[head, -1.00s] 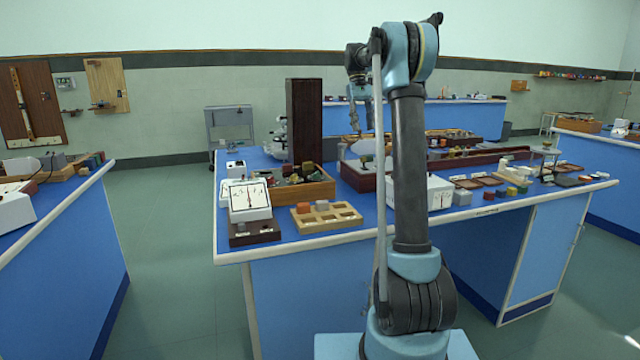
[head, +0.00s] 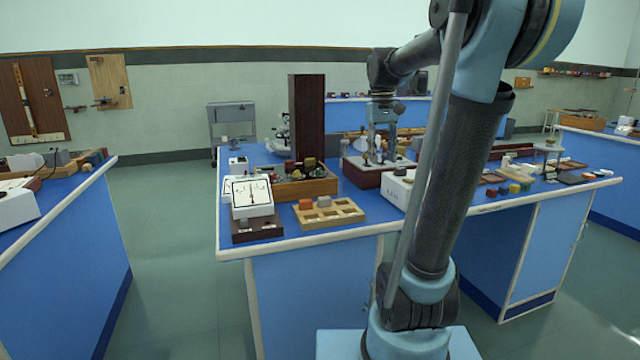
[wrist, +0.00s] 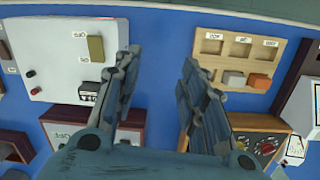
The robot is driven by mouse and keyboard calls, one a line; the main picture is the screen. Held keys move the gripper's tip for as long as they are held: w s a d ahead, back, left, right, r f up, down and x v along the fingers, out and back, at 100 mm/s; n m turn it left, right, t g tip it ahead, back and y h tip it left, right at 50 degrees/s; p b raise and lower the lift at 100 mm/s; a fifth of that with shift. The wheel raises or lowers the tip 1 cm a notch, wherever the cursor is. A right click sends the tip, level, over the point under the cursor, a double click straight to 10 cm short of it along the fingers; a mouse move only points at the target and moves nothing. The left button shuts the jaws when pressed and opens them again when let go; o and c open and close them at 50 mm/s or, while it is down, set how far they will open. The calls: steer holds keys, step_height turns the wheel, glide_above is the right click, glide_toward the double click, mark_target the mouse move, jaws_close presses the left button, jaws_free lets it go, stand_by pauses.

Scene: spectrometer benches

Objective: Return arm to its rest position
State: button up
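My gripper (head: 381,148) hangs pointing down over the blue bench (head: 284,246), behind a white instrument box in the head view. In the wrist view my gripper (wrist: 158,78) has its two fingers well apart, with only blue bench top between them. It is open and empty. My arm (head: 450,170) is bent forward over the bench, and its upper part covers some of the bench's middle and right.
The white box (wrist: 62,60) and a wooden sorting tray (wrist: 236,50) with an orange and a grey block lie either side below the gripper. A meter (head: 252,194), a wooden crate (head: 296,188) and a tall dark column (head: 306,118) stand left of it. The floor aisle is clear.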

steer(key=s+f+m+t, duration=0.1)
steer(key=s+f+t, duration=0.2)
steer(key=s+f, duration=1.9)
steer(key=shift+f+m+y, duration=0.3)
steer(key=shift+f, duration=0.55)
steer(key=shift+d, duration=0.1)
steer(key=shift+w+f, duration=0.2)
steer(key=shift+w, duration=0.3)
